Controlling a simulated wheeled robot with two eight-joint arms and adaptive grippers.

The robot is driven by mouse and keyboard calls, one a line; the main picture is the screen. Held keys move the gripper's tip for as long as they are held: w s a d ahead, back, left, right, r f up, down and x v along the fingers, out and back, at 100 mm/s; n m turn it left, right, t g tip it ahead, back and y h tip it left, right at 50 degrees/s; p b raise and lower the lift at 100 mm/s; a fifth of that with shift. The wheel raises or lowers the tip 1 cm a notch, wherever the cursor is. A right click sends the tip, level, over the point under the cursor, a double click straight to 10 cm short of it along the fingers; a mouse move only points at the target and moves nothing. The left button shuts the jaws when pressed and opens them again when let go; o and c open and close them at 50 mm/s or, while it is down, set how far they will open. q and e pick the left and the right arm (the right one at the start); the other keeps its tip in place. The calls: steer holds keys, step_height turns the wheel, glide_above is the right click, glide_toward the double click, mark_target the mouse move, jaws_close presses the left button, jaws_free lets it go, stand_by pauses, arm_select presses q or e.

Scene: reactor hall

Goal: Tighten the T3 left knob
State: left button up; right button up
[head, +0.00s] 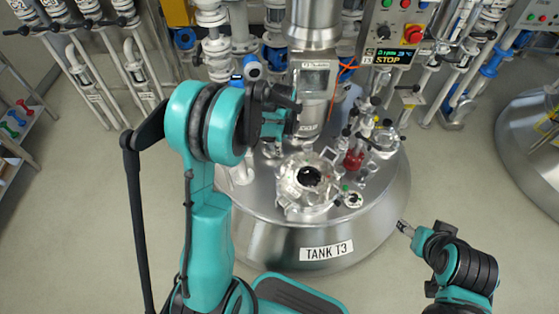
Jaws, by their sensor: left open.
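The steel tank T3 (255,240) stands in the middle of the head view, with its label "TANK T3" (326,251) on the front. Its round top hatch (308,178) has a dark opening. I cannot clearly pick out the left knob among the small fittings; my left arm hides part of the tank's left side. My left gripper (287,117) is open, above the back left of the tank top, close to the vertical steel column. My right gripper (404,229) is at the lower right, outside the tank's right edge; its fingers are too small to judge.
The steel column (312,95) rises from the back of the tank top. A red fitting (353,160) and several valves stand right of the hatch. A control box (392,32) with a red button and "STOP" display hangs behind. Another tank (530,140) stands right. Floor between tanks is clear.

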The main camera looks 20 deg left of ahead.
mark_target(280, 170)
arm_select(q)
steer(key=a+f+m, duration=0.1)
steer(key=f+m, duration=0.1)
steer(key=f, duration=0.3)
steer(key=w+a+f+m+g, duration=0.1)
steer(key=f+m, duration=0.1)
steer(key=f, duration=0.2)
steer(key=w+a+f+m, duration=0.1)
steer(key=f+m, duration=0.1)
steer(key=f, duration=0.3)
steer(key=shift+w+f+g, duration=0.1)
steer(key=shift+f+g, duration=0.25)
steer(key=shift+g, duration=0.05)
step_height(280, 170, down, 3)
steer(key=shift+b, duration=0.95)
steer(key=shift+r+n, duration=0.15)
steer(key=shift+n, duration=1.05)
steer(key=n, duration=0.3)
steer(key=shift+n, duration=0.4)
steer(key=n, duration=0.3)
steer(key=shift+n, duration=0.4)
steer(key=n, duration=0.3)
steer(key=shift+n, duration=0.4)
steer(key=n, duration=0.6)
steer(key=shift+n, duration=0.3)
steer(key=n, duration=1.1)
steer(key=shift+n, duration=0.3)
steer(key=n, duration=1.5)
steer(key=shift+n, duration=0.5)
steer(key=shift+f, duration=3)
